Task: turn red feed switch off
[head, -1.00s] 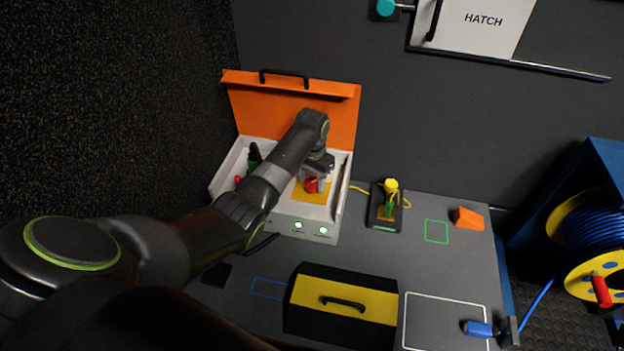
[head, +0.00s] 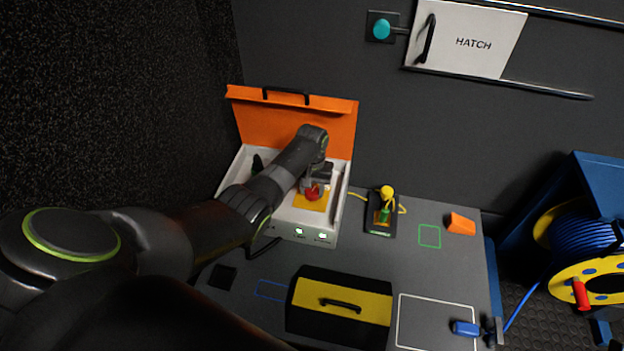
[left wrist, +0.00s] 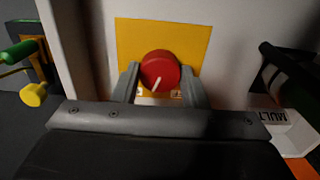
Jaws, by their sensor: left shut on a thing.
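The red feed switch is a round red knob (head: 311,193) on a yellow plate (head: 309,203) inside the white box with the raised orange lid. The labels under the knob are mostly covered by the gripper. My right gripper is not in view.
The orange lid (head: 285,121) stands open behind the box (head: 283,228), which has two lit green lamps in front. A black and yellow case (head: 338,309) stands in front. A yellow-green lever switch (head: 385,208) sits to the right. A cable reel (head: 583,250) stands far right.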

